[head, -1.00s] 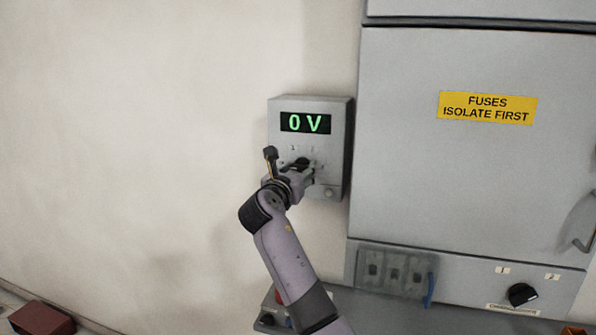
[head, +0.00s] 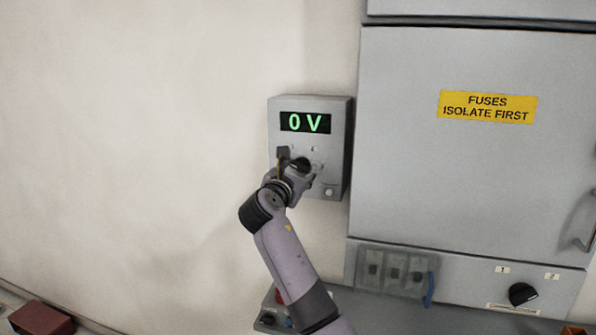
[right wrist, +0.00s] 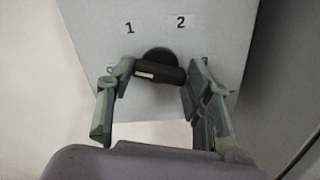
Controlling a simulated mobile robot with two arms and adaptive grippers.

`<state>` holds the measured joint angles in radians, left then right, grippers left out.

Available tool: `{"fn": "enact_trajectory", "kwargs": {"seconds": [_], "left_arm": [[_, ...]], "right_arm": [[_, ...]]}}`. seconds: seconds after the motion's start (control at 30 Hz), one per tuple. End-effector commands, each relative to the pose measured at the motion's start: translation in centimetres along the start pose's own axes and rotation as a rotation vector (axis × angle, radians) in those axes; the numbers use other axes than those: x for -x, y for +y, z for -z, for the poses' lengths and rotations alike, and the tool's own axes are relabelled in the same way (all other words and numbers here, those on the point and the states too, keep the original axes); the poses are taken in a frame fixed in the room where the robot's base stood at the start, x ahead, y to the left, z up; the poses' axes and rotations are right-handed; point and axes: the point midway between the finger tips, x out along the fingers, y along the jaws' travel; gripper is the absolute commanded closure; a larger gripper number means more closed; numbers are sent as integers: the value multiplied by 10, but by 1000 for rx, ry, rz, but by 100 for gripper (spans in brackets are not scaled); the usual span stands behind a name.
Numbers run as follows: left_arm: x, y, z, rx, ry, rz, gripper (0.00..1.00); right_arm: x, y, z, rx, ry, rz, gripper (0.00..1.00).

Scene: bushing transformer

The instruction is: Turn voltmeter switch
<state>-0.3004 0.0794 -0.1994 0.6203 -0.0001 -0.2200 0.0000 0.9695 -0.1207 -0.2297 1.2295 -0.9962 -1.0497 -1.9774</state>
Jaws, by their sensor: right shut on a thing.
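The voltmeter (head: 340,140) is a grey box on the wall, and its green display (head: 305,122) reads 0 V. Its black switch (head: 300,164) is partly hidden behind my right gripper (head: 307,173) in the head view. In the right wrist view the switch (right wrist: 158,72) is a round knob with a bar lying nearly level, a white mark near its left end, below the labels 1 and 2. My right gripper (right wrist: 155,80) is shut on the switch, with one finger at each end of the bar. My left gripper is not in view.
A large grey cabinet (head: 450,190) with a yellow fuse label (head: 487,107) stands just right of the voltmeter. Below are a panel with a black knob (head: 522,293) and a grey block with a blue lever (head: 430,290). The wall to the left is bare.

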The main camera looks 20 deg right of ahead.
Motion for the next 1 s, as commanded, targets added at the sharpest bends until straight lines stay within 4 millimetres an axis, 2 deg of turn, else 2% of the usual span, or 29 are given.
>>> {"fn": "enact_trajectory", "kwargs": {"seconds": [0.47,1.0], "left_arm": [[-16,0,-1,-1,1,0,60],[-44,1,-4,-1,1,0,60]], "right_arm": [[0,-1,3,-454,1,0,81],[0,-2,4,-967,1,0,81]]}}
